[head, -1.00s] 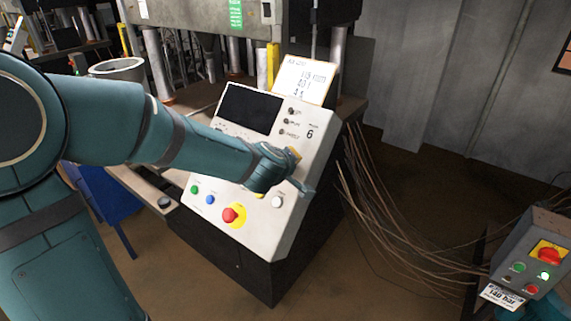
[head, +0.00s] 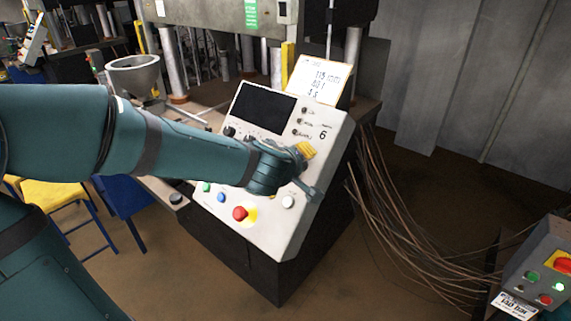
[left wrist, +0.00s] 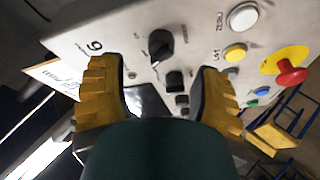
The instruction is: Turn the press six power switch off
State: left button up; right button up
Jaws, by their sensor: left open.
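The white slanted control panel of press 6 (head: 275,228) stands in the middle of the head view. A black switch (left wrist: 175,81) sits below the knob in that view. Their labels are too small to read, so I cannot tell which is the power switch. My left gripper (left wrist: 160,70) is open, its two yellow fingers either side of the knob and switch, not visibly gripping either. In the head view my left gripper (head: 306,158) hides part of the panel.
The panel also carries a red button (head: 240,213) on yellow, a white button (head: 288,202), a blue button (head: 221,197) and a dark screen (head: 262,108). A paper card (head: 322,78) stands behind it. Cables (head: 385,205) hang at right, near another control box (head: 540,262).

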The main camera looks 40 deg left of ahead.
pick_arm(q)
jog(key=v, duration=0.7)
dwell(0.6)
